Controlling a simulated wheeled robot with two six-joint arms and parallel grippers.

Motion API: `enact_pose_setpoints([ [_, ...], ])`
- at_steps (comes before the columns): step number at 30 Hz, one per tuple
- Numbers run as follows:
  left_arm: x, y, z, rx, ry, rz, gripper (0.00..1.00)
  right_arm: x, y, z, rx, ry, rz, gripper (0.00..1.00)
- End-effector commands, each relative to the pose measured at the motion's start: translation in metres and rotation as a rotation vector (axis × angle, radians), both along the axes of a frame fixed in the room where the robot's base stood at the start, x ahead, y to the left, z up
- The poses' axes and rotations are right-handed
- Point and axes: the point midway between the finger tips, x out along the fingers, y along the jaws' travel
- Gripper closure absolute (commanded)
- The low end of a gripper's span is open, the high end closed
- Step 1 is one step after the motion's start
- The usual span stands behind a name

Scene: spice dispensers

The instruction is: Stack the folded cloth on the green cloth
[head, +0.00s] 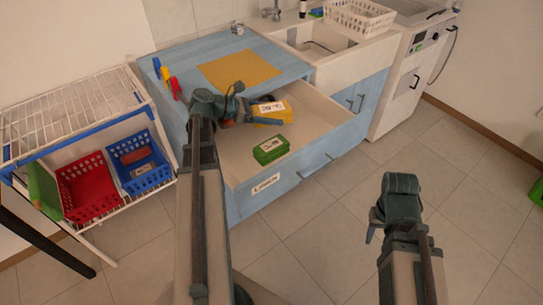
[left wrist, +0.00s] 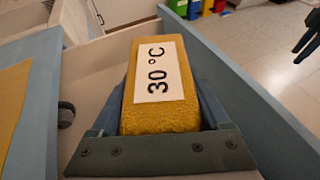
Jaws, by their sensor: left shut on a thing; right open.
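The folded yellow cloth (head: 276,108) has a white label, which reads "30 °C" in the left wrist view (left wrist: 158,118). My left gripper (head: 258,115) is shut on it, with one finger on each side, over the back part of the open drawer. The green cloth (head: 270,150) is a folded block with a white label. It lies on the drawer floor, nearer the drawer front, apart from the yellow cloth. My right gripper (head: 373,224) is open and empty, over the floor right of the drawer.
The open blue drawer (head: 292,178) has a labelled front. A dark object lies in it behind the yellow cloth (left wrist: 66,115). A flat yellow mat (head: 240,69) lies on the blue counter. A wire rack with a red basket (head: 88,187) and a blue basket (head: 141,163) stands left.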

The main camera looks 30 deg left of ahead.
Motion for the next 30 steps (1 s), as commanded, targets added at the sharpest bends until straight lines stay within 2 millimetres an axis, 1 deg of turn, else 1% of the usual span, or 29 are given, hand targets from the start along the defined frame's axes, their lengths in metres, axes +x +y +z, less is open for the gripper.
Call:
enact_pose_setpoints([
  [1,-0.001,0.000,-0.014,-0.001,-0.001,-0.002,0.80,0.000,0.000,-0.014,0.000,0.000,0.000,0.55],
  [7,-0.001,0.001,-0.014,-0.001,0.000,-0.004,0.80,0.000,0.000,-0.014,0.000,0.000,0.000,0.55],
  [11,-0.001,0.001,-0.024,-0.001,0.000,-0.004,0.80,0.000,0.000,-0.024,0.000,0.000,0.000,0.55],
  [14,-0.001,0.001,-0.038,-0.001,-0.001,-0.003,0.80,0.000,0.000,-0.038,0.000,0.000,0.000,0.55],
  [18,-0.001,0.001,-0.061,-0.001,-0.001,-0.003,0.80,0.000,0.000,-0.061,0.000,0.000,0.000,0.55],
  [21,-0.001,0.001,-0.074,-0.001,-0.001,-0.003,0.80,0.000,0.000,-0.074,0.000,0.000,0.000,0.55],
  [24,-0.001,0.001,-0.077,-0.001,-0.001,-0.003,0.80,0.000,0.000,-0.077,0.000,0.000,0.000,0.55],
  [28,-0.001,0.001,-0.076,-0.001,-0.001,-0.003,0.80,0.000,0.000,-0.076,0.000,0.000,0.000,0.55],
  [30,-0.001,0.001,-0.079,-0.001,-0.001,-0.003,0.80,0.000,0.000,-0.079,0.000,0.000,0.000,0.55],
])
